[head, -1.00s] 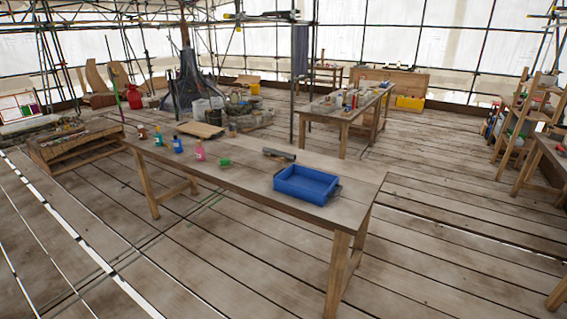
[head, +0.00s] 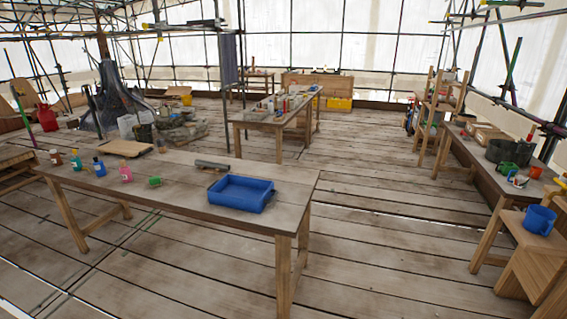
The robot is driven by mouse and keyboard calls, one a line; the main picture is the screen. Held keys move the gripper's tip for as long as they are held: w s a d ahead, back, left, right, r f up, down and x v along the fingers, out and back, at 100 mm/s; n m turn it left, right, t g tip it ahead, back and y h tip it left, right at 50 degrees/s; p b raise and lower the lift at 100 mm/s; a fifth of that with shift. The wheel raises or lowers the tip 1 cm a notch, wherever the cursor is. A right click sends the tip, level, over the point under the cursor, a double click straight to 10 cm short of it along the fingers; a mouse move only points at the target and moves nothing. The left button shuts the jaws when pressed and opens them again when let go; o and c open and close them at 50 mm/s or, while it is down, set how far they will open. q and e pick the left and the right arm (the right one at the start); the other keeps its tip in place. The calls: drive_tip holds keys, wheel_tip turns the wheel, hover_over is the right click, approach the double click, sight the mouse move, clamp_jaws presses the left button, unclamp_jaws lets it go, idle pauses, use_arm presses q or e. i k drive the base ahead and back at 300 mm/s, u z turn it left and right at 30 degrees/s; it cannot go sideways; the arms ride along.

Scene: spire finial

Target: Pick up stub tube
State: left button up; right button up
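A short grey tube (head: 212,165), which looks like the stub tube, lies on its side on the near wooden table (head: 190,201). It lies just behind a blue tray (head: 241,193), near the table's far edge. The tube looks clear of the tray, though the gap is narrow. Neither of my grippers shows in the head view.
Small bottles, one pink (head: 125,173), and a green cup (head: 154,181) stand left on the near table. A second table (head: 262,118) stands behind. A right-hand bench holds a dark pot (head: 510,152); a blue mug (head: 539,219) stands nearer. The floor between is open.

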sight(197, 162)
drive_tip(key=z, duration=0.85)
drive_tip(key=i, duration=7.45)
drive_tip(key=u, duration=3.8)
drive_tip(key=i, duration=1.3)
drive_tip(key=z, duration=0.05)
